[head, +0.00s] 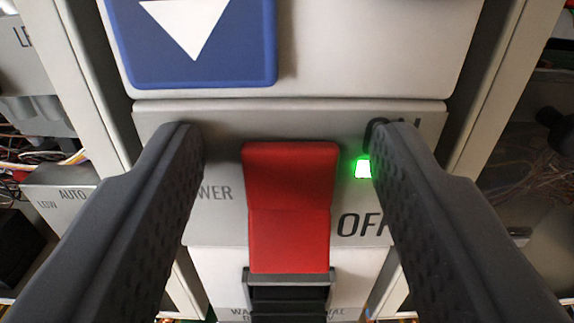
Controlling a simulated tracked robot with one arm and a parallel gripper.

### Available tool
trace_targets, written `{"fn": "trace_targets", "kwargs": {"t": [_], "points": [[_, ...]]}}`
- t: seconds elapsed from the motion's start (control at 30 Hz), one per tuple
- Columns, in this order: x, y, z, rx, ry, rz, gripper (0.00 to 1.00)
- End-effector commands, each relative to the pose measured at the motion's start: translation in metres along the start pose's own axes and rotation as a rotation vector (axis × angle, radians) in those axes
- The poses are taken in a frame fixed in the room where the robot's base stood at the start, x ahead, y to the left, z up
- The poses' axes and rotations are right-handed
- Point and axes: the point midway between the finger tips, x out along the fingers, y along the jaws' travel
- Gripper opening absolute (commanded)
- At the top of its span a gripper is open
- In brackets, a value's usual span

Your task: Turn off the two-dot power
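A red power rocker switch (289,207) sits in the middle of a light grey panel (220,228). A green light (363,169) glows to its right, beside the partly hidden "ON" label. "OFF" (361,225) is printed lower right, and part of "POWER" shows at left. My gripper (288,150) is open, with one dark finger on each side of the switch. Its fingers appear apart from the switch, with nothing between them but the view of the panel. The right finger covers part of the ON and OFF labels. No two-dot mark shows in view.
A blue button (192,45) with a white down arrow is above the switch. A black switch or slot (288,297) lies just below it. Panels with wires (45,155) flank both sides, one labelled AUTO and LOW.

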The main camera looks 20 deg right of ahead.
Motion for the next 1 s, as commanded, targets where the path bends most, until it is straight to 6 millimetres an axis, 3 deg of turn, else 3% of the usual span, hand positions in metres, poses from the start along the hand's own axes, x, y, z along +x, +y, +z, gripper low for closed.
{"fn": "trace_targets", "kwargs": {"t": [0.03, 0.13, 0.17, 0.47, 1.0], "points": [[0.000, 0.000, 0.000, 0.000, 0.000, 0.000, 0.35], [0.000, 0.000, 0.000, 0.000, 0.000, 0.000, 0.07], [0.000, 0.000, 0.000, 0.000, 0.000, 0.000, 0.04], [-0.001, -0.001, 0.006, 0.000, 0.047, -0.001, 0.04], [-0.006, -0.001, 0.019, 0.000, 0.345, -0.002, 0.04]]}}
